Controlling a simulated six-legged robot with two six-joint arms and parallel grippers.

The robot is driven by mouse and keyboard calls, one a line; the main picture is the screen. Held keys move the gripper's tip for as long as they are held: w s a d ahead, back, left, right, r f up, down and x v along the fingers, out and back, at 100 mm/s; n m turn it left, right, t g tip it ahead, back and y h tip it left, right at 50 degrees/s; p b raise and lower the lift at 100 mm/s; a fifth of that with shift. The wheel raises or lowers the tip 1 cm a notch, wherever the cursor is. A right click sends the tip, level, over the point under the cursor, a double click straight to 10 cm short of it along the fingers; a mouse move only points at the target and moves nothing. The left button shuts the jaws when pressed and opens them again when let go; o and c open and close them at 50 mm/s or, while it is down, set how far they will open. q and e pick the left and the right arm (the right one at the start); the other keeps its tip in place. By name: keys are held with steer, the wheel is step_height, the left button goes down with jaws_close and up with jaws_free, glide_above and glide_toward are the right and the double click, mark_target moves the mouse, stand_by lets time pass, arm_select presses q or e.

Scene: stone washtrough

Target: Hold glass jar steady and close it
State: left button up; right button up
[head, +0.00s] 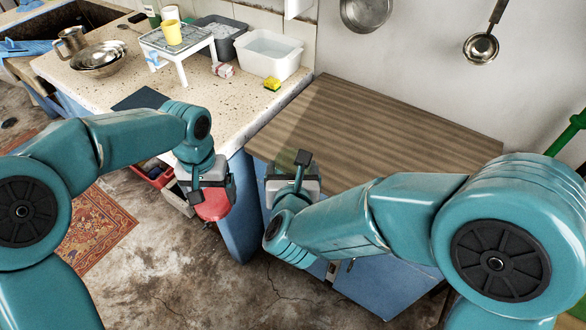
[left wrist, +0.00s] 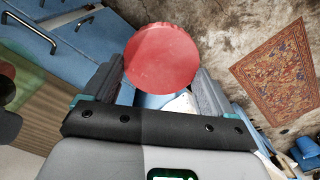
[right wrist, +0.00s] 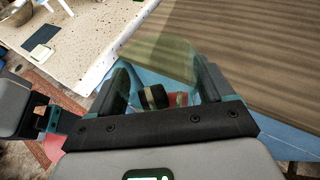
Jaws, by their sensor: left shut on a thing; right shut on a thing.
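A round red lid (head: 213,206) is held in my left gripper (head: 207,190), beyond the front edge of the stone counter. In the left wrist view the lid (left wrist: 160,58) fills the space between the fingers. A pale green, see-through glass jar (right wrist: 158,58) is between the fingers of my right gripper (right wrist: 160,88). In the head view the jar (head: 287,158) shows only faintly behind my right gripper (head: 293,175), near the wooden worktop. Lid and jar are apart, the lid left of the jar. The jar's mouth and tilt are hard to make out.
The wooden worktop (head: 370,135) is bare. On the speckled counter (head: 105,85) stand a white basin (head: 268,55), a yellow sponge (head: 272,84), a small white stand (head: 178,45) and metal bowls (head: 98,58). A patterned rug (head: 92,228) lies on the floor.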

arm_select(q)
steer(key=w+d+r+m, duration=0.2)
steer(key=d+r+m, duration=0.1)
steer(key=d+r, duration=1.5)
steer(key=shift+w, duration=0.4)
steer(key=shift+f, duration=2)
steer(key=shift+f, duration=0.1)
steer(key=shift+f, duration=0.8)
